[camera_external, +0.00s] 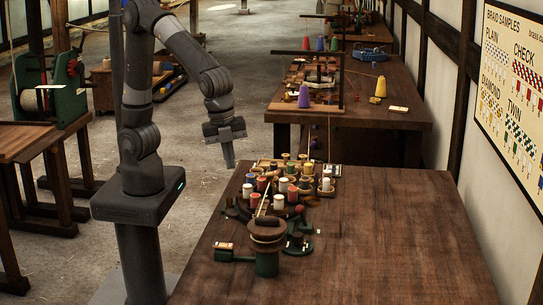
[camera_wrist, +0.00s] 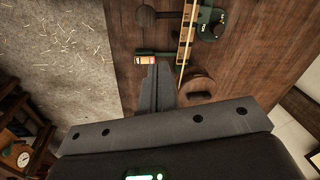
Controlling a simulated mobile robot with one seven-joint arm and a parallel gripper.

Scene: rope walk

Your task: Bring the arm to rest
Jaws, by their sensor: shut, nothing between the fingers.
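My arm stands at the left of the near table in the external view, bent at the elbow with the wrist pointing down. My gripper (camera_external: 229,160) hangs above the table's left edge, short of the cluster of spools, and touches nothing that I can see. Its fingers are together and empty. In the wrist view my gripper (camera_wrist: 158,72) shows as two dark fingers side by side, pointing towards a small red and cream labelled block (camera_wrist: 145,59) at the table edge.
The near table (camera_external: 400,230) holds several coloured spools (camera_external: 281,185) and a round wooden-topped green device (camera_external: 267,238). Its right half is bare. A second table (camera_external: 400,115) stands behind. A green machine (camera_external: 62,85) is at the left. Straw-strewn floor (camera_external: 235,65) lies open between.

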